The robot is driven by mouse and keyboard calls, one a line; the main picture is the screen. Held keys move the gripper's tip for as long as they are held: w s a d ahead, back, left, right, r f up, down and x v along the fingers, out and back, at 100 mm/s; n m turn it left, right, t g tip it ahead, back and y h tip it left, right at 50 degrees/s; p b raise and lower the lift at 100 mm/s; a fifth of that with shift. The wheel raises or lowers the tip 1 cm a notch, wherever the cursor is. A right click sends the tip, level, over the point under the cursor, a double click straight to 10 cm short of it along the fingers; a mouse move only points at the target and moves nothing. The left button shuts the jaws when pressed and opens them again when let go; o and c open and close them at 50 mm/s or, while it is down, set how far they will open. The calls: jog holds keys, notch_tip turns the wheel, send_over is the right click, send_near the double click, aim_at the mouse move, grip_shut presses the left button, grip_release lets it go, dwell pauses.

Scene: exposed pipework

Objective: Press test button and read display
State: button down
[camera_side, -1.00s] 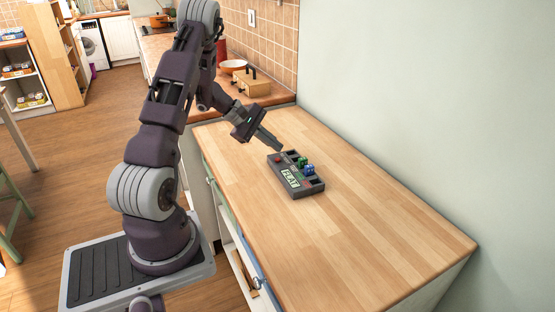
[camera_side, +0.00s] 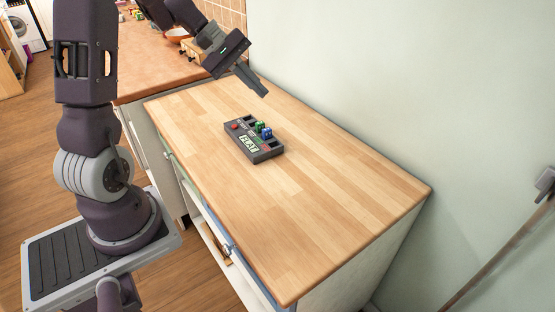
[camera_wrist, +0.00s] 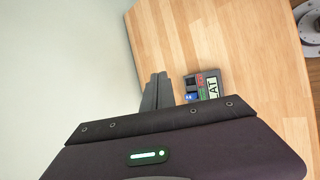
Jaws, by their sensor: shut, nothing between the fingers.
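A dark grey test box (camera_side: 273,153) lies on the wooden worktop. A red round button (camera_side: 235,126) is at its left corner. A pale green display (camera_side: 248,144) on its front shows dark letters that seem to read "FLAT". A green piece (camera_side: 260,127) and a blue piece (camera_side: 267,133) sit in its slots. My gripper (camera_side: 264,94) is shut and empty, above and behind the box, apart from it. In the wrist view, my fingers (camera_wrist: 159,76) are left of the box, whose display (camera_wrist: 212,89) is partly hidden by my gripper body; the red button is not clearly seen there.
The wooden worktop (camera_side: 330,190) is clear around the box. A pale green wall (camera_side: 400,80) runs along its right side. A pipe (camera_side: 495,255) slants at the lower right.

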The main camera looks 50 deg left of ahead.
jog(key=s+d+r+m+g+y, duration=0.1)
jog(key=s+d+r+m, duration=0.35)
jog(key=s+d, duration=0.35)
jog(key=s+d+r+m+g+y, duration=0.25)
jog(key=s+d+m, duration=0.35)
jog(key=d, duration=0.4)
jog(key=s+m+t+y, duration=0.2)
jog(key=s+m, duration=0.3)
jog(key=s, duration=0.3)
jog(key=shift+a+t, duration=0.3)
jog(key=shift+t, duration=0.15)
